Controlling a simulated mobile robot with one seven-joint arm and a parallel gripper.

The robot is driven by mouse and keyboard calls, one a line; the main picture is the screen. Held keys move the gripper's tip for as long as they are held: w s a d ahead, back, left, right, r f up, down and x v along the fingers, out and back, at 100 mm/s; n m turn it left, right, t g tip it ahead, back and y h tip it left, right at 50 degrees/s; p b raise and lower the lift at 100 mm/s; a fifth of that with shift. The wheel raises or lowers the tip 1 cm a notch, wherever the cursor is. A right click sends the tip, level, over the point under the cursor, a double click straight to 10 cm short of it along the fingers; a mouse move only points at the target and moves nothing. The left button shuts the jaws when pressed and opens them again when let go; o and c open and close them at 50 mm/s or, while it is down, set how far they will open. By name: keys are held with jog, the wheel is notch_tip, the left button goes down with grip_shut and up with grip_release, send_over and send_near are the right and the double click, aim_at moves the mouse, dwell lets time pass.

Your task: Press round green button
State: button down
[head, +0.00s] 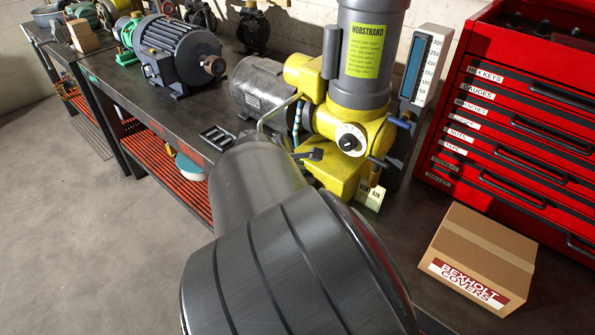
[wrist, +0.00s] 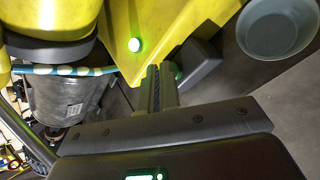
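The round green button (wrist: 134,44) glows on the yellow housing (wrist: 165,25) of a machine in the wrist view. My gripper (wrist: 163,70) points up toward that housing, its two dark fingers side by side with no clear gap and nothing seen between them. The fingertips appear just below and right of the button, apart from it in the picture. A second green glow (wrist: 175,69) shows beside the fingertips, on or by a dark block. In the head view the yellow machine (head: 349,185) stands beyond my arm, which hides most of the gripper; the button cannot be made out there.
A grey motor (head: 262,88) adjoins the machine, and a blue-striped cable (wrist: 60,69) crosses the wrist view. A grey bowl (wrist: 278,25) is at upper right there. A cardboard box (head: 480,258) and red tool chest (head: 530,100) stand right on the dark bench (head: 130,90).

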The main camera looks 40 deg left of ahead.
jog(key=shift+r, duration=0.35)
jog(key=shift+r, duration=0.1)
jog(key=shift+w+r, duration=0.1)
jog(key=shift+r, duration=2.95)
notch_tip(320, 180, up, 3)
jog(key=shift+r, duration=0.15)
dwell(0.4)
jog(key=shift+f, duration=4.45)
